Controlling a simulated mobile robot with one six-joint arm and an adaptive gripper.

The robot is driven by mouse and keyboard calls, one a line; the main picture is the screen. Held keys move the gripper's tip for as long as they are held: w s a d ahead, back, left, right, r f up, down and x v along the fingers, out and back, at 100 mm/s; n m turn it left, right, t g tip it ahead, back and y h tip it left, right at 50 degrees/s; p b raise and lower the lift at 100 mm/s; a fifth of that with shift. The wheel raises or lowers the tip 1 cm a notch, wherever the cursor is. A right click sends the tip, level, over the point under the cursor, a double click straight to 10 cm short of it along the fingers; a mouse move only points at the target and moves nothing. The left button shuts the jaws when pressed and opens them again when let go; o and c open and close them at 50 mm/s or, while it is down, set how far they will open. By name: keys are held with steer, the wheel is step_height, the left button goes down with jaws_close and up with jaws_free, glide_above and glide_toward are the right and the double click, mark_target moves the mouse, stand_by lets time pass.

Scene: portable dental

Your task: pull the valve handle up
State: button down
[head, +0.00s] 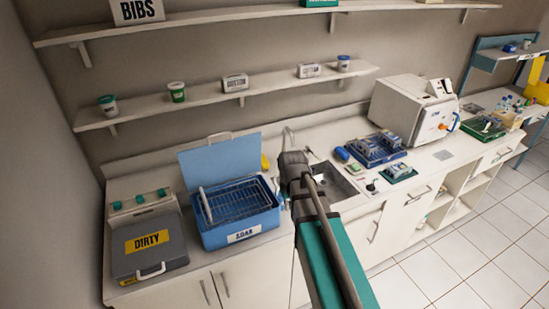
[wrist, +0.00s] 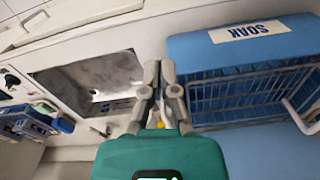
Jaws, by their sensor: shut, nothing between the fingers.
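My gripper (head: 292,163) is over the counter between the sink and the blue soak tub in the head view. In the wrist view my gripper (wrist: 160,74) has its two grey fingertips close together, shut with nothing between them. A curved metal faucet (head: 289,137) rises behind my gripper at the back of the sink; my gripper and arm hide its lower part. I cannot make out a valve handle for certain. A small yellow thing (head: 265,162) stands at the back beside the tub.
The blue soak tub (head: 241,236) with a wire rack and raised lid stands close left of my gripper. The sink (head: 352,194) is on the right, with blue trays (head: 372,157) beyond it. A shelf (head: 205,105) runs above the counter. A grey DIRTY box (head: 150,257) stands far left.

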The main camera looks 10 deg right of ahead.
steer(key=w+r+n+p, duration=0.1)
steer(key=w+r+p, duration=0.2)
steer(key=w, duration=0.7)
steer(key=w+r+n+p, duration=0.1)
steer(key=w+r+p, duration=0.2)
steer(key=w, duration=0.7)
steer(key=shift+w+a+r+t, duration=0.15)
steer(key=shift+a+r+t, duration=0.3)
steer(key=shift+r, duration=0.3)
steer(key=shift+f, duration=0.1)
step_height(320, 180, down, 10)
steer(key=b, duration=1)
steer(key=shift+s+d+r+p, duration=0.2)
steer(key=shift+s+r+p, duration=0.4)
steer(key=shift+r+p, duration=0.1)
steer(key=shift+s+d+r+p, duration=0.2)
steer(key=shift+s+r+p, duration=0.4)
steer(key=shift+p, duration=0.05)
steer(key=shift+s+r+p, duration=0.3)
steer(key=shift+r+p, duration=0.35)
steer(key=shift+p, duration=0.1)
